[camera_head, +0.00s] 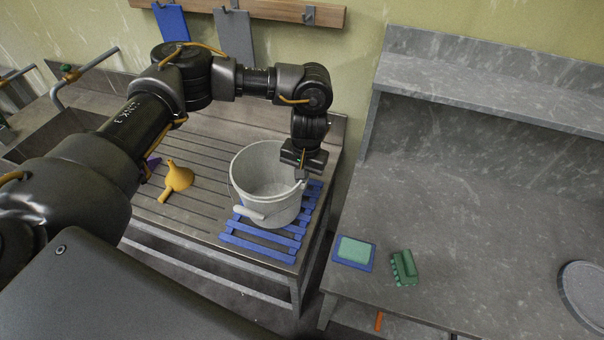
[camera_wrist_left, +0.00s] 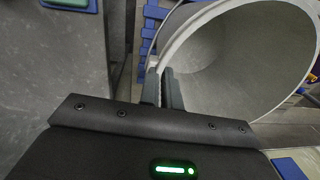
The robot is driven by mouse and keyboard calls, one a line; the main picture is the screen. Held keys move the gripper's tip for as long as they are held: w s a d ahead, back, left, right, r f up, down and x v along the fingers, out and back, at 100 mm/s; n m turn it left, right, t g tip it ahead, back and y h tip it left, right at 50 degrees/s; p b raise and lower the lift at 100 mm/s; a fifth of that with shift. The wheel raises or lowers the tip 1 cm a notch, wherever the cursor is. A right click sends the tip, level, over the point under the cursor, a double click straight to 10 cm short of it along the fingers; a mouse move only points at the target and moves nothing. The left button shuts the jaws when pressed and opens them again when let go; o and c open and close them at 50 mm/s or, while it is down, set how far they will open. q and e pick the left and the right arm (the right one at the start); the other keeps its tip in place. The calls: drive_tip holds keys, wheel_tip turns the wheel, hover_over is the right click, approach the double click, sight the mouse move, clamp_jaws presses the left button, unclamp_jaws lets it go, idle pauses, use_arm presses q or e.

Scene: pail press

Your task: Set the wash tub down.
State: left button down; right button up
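The wash tub (camera_head: 270,205) is a light grey round pail with a wire bail and a pale grip hanging at its front. It looks upright and is over the blue slatted rack (camera_head: 262,243) on the draining board; I cannot tell whether its base touches the slats. My left gripper (camera_head: 302,176) points down at the tub's right rim. In the left wrist view my left gripper's fingers (camera_wrist_left: 162,88) are close together with the wall of the tub (camera_wrist_left: 235,65) pinched between them. The tub looks empty inside. My right gripper is out of view.
A gap separates board and counter.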

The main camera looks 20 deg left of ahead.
use_arm(q)
drive_tip(key=shift+f+b, duration=0.3)
drive_tip(key=shift+f, duration=0.65)
drive_tip(key=c, duration=1.2)
unclamp_jaws()
drive_tip(key=shift+r, duration=0.15)
wheel_tip(320, 180, up, 3)
drive_tip(key=p, duration=0.3)
drive_tip(key=shift+f, duration=0.2)
drive_tip(key=shift+r, duration=2.6)
